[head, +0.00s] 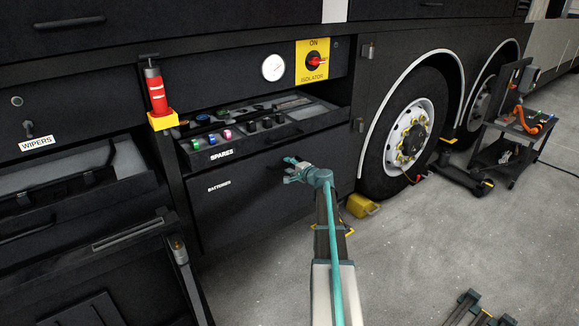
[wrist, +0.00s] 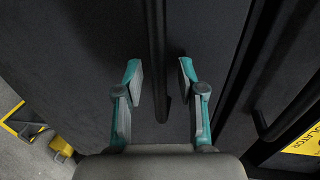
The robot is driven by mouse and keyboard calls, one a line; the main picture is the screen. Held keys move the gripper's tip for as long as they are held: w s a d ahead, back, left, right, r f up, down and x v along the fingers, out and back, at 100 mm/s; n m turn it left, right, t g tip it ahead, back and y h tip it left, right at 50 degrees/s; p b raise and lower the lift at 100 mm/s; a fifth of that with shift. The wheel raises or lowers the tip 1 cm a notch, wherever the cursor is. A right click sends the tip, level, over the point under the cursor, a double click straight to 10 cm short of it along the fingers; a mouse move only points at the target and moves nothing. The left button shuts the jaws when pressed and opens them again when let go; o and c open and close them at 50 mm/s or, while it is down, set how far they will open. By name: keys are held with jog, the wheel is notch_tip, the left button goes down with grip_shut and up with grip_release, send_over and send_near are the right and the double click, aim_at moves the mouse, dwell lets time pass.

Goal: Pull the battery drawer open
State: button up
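The battery drawer (head: 235,212), a black front labelled BATTERIES, is shut below the spares drawer. Its plain dark face (wrist: 85,70) fills much of the wrist view. A dark bar handle (wrist: 157,35) runs down the middle of that view and ends near the fingers. My teal gripper (head: 291,171) is at the upper right of the drawer front in the head view and hides part of the handle area. In the wrist view my gripper (wrist: 160,78) is open, with one finger on each side of the bar and a visible gap to each.
The spares drawer (head: 262,139) stands open just above, holding small parts. A second dark handle (wrist: 275,122) shows at right in the wrist view. A yellow wheel chock (head: 361,205) lies by the wheel. The grey floor in front is mostly clear.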

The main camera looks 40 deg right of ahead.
jog(key=shift+w, duration=0.1)
grip_shut()
jog(key=shift+f, duration=0.1)
dwell(0.4)
jog(key=shift+s+a+f, duration=0.1)
jog(key=shift+s, duration=0.25)
jog(key=f+b+v, duration=0.3)
jog(key=b+v, duration=0.1)
jog(key=v, duration=1.1)
jog(key=s+f+b+v, duration=0.1)
jog(key=f+b+v, duration=0.2)
jog(key=v, duration=1.2)
jog(key=shift+s+b, duration=0.3)
jog(key=shift+b, duration=0.5)
grip_release()
